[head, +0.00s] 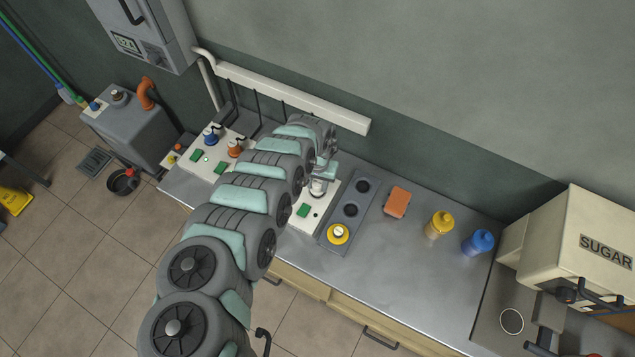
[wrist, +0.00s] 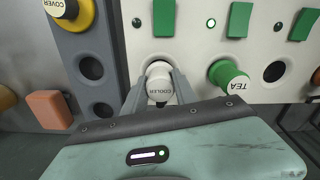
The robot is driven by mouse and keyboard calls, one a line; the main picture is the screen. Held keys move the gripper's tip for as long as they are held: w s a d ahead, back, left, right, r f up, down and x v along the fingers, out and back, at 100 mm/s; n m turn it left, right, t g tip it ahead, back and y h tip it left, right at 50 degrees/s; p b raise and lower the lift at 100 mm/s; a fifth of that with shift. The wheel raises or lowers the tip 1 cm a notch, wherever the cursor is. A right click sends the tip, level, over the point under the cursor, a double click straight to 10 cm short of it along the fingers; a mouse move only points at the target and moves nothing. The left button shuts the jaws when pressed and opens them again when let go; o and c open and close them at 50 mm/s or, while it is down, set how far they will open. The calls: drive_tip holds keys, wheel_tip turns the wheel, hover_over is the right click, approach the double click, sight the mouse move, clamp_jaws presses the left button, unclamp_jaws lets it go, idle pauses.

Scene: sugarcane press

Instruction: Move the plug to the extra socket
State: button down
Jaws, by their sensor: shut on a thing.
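My gripper (wrist: 160,92) is shut on a white plug labelled COOLER (wrist: 158,84) at the white switch panel (wrist: 190,50). I cannot tell if the plug is seated in the panel. In the head view the white plug (head: 318,187) shows just below my gripper (head: 320,176). A grey socket strip (head: 329,247) lies right of the panel, with two dark open sockets (head: 351,210) and a yellow cap on its near end. In the wrist view the cap reads COVER (wrist: 70,12), and the dark sockets (wrist: 91,68) are left of the plug.
A green TEA plug (wrist: 226,75) sits close beside the white one. Green switches (wrist: 163,18) line the panel. Blue (head: 210,137) and orange (head: 234,148) plugs stand farther left. An orange sponge-like block (head: 397,202), yellow bottle (head: 438,226) and blue bottle (head: 479,243) stand right of the strip.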

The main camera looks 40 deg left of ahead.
drive_tip(key=shift+f+b, duration=0.4)
drive_tip(key=shift+f, duration=0.25)
drive_tip(key=c, duration=1.3)
unclamp_jaws()
wheel_tip(320, 180, up, 11)
drive_tip(key=p, duration=1)
drive_tip(key=shift+r, duration=0.1)
